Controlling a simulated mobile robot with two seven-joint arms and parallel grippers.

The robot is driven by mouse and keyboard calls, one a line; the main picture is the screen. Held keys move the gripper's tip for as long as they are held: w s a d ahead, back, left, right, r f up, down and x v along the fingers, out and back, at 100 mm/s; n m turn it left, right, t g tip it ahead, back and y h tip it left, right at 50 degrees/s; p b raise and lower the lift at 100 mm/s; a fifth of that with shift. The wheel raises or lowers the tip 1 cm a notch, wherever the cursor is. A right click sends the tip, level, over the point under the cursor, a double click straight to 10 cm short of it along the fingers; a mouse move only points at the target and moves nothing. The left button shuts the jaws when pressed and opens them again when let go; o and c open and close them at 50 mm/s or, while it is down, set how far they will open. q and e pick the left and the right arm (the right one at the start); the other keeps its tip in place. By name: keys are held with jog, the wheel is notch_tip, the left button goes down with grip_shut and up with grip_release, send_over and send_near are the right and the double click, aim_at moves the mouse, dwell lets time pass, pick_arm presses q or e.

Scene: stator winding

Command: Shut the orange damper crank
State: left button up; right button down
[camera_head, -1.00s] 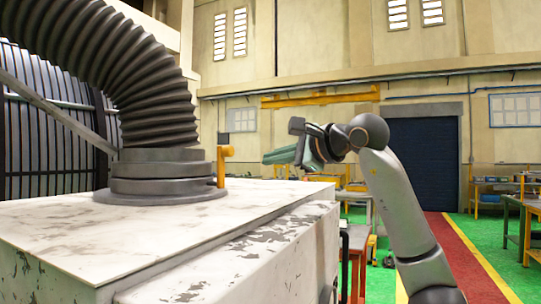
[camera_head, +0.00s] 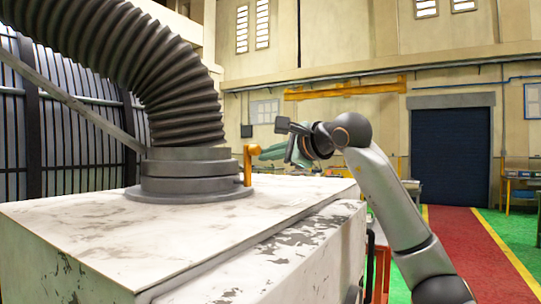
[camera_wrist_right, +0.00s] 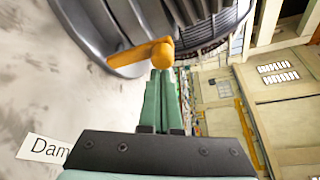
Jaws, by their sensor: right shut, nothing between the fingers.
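The orange damper crank (camera_head: 249,164) stands at the right edge of the grey round collar (camera_head: 190,178), below the black ribbed hose. In the right wrist view its arm (camera_wrist_right: 130,55) points left over the collar flange, with its rounded end just past my fingertips. My right gripper (camera_head: 262,152) has green fingers held together with nothing between them. In the right wrist view the fingertips (camera_wrist_right: 163,74) are right at the crank's rounded end; I cannot tell whether they touch. My left gripper is not in view.
The collar sits on a worn white box (camera_head: 110,235) with a flat top. A label reading "Dam" (camera_wrist_right: 42,149) is partly hidden by my gripper. The large ribbed hose (camera_head: 180,80) rises up and left. A red floor lane is at right.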

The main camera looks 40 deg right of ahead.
jog(key=shift+a+n+t, duration=0.2)
jog(key=shift+n+t, duration=0.1)
jog(key=shift+n, duration=0.3)
